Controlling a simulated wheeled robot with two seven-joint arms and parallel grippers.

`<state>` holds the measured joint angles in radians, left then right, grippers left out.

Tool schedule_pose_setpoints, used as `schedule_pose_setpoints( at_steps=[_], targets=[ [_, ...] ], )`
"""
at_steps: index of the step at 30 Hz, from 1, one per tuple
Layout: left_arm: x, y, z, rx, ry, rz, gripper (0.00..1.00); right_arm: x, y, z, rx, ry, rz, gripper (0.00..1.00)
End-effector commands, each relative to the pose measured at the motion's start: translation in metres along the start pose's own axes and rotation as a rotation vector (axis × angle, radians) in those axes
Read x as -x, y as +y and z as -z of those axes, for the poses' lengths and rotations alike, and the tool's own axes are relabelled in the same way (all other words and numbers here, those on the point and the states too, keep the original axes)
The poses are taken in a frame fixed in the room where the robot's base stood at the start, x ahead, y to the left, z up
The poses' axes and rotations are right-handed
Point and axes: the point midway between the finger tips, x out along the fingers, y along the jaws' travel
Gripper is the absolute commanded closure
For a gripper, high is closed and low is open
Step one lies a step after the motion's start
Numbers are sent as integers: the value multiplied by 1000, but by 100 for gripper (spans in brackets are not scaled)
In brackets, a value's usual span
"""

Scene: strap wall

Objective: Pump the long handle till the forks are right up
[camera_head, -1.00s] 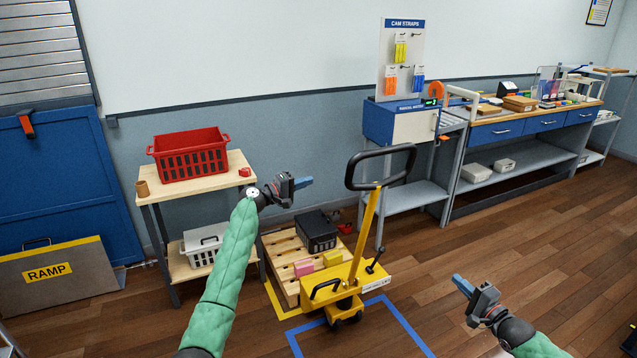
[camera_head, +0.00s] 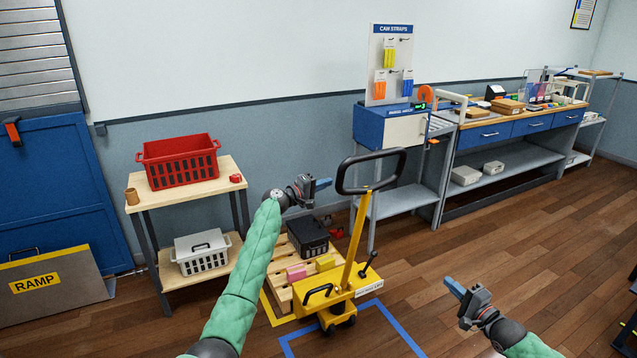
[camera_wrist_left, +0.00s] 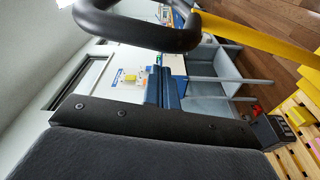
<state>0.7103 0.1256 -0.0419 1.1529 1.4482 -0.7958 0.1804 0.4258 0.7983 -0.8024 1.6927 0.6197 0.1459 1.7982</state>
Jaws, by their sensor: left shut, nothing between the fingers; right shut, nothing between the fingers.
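The yellow pallet truck (camera_head: 326,302) stands inside the blue floor outline, with a wooden pallet (camera_head: 277,278) behind it. Its long yellow handle (camera_head: 355,240) leans up to a black loop grip (camera_head: 345,180). My left gripper (camera_head: 326,184) is shut and empty, just left of the loop and seemingly apart from it. In the left wrist view the black loop (camera_wrist_left: 150,28) is close at the top. My right gripper (camera_head: 452,284) is shut and empty, low on the right, away from the truck. The forks are hidden under the pallet and load.
On the pallet are a black case (camera_head: 308,236), a pink block (camera_head: 296,272) and a yellow block (camera_head: 326,262). A wooden shelf (camera_head: 190,193) with a red crate (camera_head: 179,161) stands left. A blue cabinet (camera_head: 384,124) stands behind.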

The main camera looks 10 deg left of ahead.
Motion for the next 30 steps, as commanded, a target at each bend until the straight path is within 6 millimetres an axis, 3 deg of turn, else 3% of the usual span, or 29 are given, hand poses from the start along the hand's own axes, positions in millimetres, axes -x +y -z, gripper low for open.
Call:
schedule_pose_setpoints(
  at_steps=[16, 24, 30],
  targets=[
    [-2, 0, -10, 0, 0, -1, 100, 0, 0, 0, 0, 0, 0, 100],
    [2, -1, -41, -43, -1, -7, 100, 0, 0, 0, 0, 0, 0, 100],
    [4, 0, -51, -59, -1, -11, 100, 0, 0, 0, 0, 0, 0, 100]
  ],
)
